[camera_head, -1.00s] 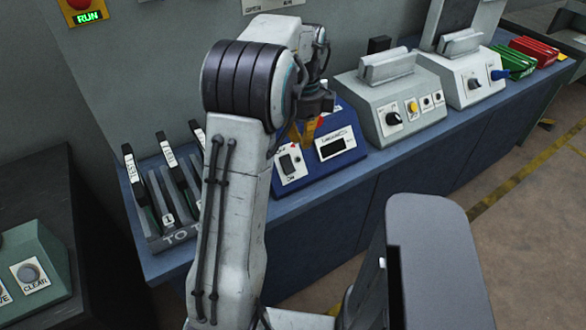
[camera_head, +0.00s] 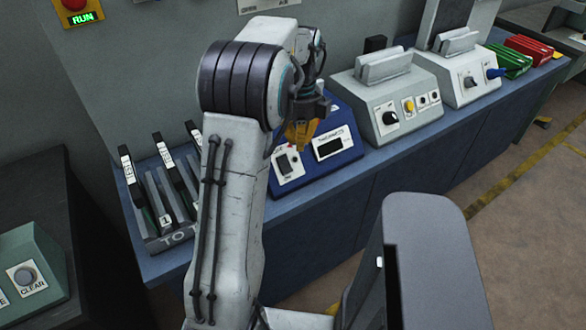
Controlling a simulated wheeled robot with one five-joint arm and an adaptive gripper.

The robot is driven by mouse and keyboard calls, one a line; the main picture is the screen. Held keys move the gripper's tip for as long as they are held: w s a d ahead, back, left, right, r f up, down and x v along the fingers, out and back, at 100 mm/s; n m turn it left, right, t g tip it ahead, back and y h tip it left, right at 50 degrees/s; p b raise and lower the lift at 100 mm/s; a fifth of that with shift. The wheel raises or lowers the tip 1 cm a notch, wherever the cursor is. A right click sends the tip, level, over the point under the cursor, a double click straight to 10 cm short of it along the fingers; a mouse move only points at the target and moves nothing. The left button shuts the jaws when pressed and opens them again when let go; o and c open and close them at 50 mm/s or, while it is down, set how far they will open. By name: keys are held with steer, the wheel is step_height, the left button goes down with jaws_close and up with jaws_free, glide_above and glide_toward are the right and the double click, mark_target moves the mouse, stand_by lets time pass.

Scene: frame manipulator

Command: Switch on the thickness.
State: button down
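The thickness device is a blue sloped box (camera_head: 346,157) on the bench, seen in the head view. Its white label panel holds a dark display (camera_head: 330,147), which looks unlit. Left of the display, a second white panel carries a dark rocker switch (camera_head: 284,163). My gripper (camera_head: 301,136), with yellow fingers, hangs just above and behind this switch panel, pointing down. It covers part of the box's upper face. I cannot tell whether the fingertips touch the box. The fingers look close together, but their gap is not clear, and nothing is seen held between them.
A rack with several black-handled slots (camera_head: 163,218) stands left of my arm. Grey machines with knobs (camera_head: 390,118) (camera_head: 468,82) stand to the right, with green (camera_head: 510,62) and red (camera_head: 528,46) items beyond. A console with a CLEAR button (camera_head: 27,275) is at lower left.

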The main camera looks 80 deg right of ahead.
mark_target(285, 164)
steer(key=shift+w+d+f+p, duration=0.2)
steer(key=shift+w+d+f, duration=0.15)
steer(key=shift+f, duration=1.7)
steer(key=shift+w+d+f+p, duration=0.3)
steer(key=shift+d+f, duration=0.1)
steer(key=shift+f, duration=1.6)
steer(key=shift+w+d+f+p, duration=0.15)
steer(key=shift+w+d+f, duration=0.2)
steer(key=shift+f, duration=1.7)
steer(key=shift+d+f, duration=0.1)
steer(key=shift+f, duration=0.15)
steer(key=shift+r, duration=0.25)
steer(key=shift+r+p, duration=0.35)
steer(key=shift+r, duration=0.25)
